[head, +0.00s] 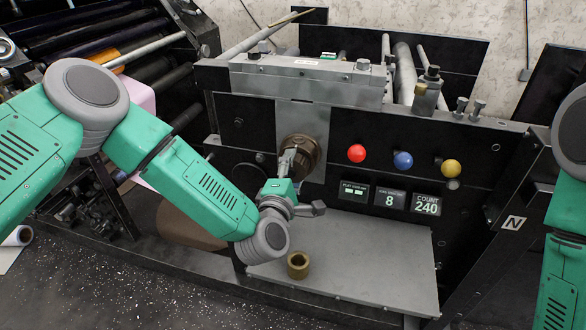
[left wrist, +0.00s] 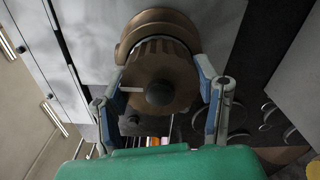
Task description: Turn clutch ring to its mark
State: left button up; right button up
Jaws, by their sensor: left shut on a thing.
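The clutch ring (head: 308,151) is a bronze-brown knob on the grey plate of the machine's front panel. In the left wrist view the ring (left wrist: 158,52) has a ribbed rim, a dark round centre and a short white line on the left of its face. My left gripper (head: 289,163) is at the ring, with its fingers on opposite sides of the rim, shut on it. Both fingers also show in the left wrist view (left wrist: 161,76). The fixed mark cannot be made out. My right gripper is out of view.
Red (head: 356,153), blue (head: 403,160) and yellow (head: 451,167) knobs sit right of the ring, above small displays (head: 390,199) reading 8 and COUNT 240. A brass bushing (head: 298,269) stands on the grey shelf (head: 370,262) below. The shelf is otherwise mostly clear.

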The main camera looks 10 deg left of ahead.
pick_arm(q)
jog(key=shift+s+d+f, duration=0.1)
jog(key=shift+s+f, duration=0.05)
jog(key=shift+f, duration=0.2)
jog(key=o, duration=1.7)
jog(key=shift+r, duration=0.15)
jog(key=s, duration=0.8)
jog(key=s+a, duration=0.1)
jog(key=s, duration=0.2)
jog(key=shift+s, duration=0.4)
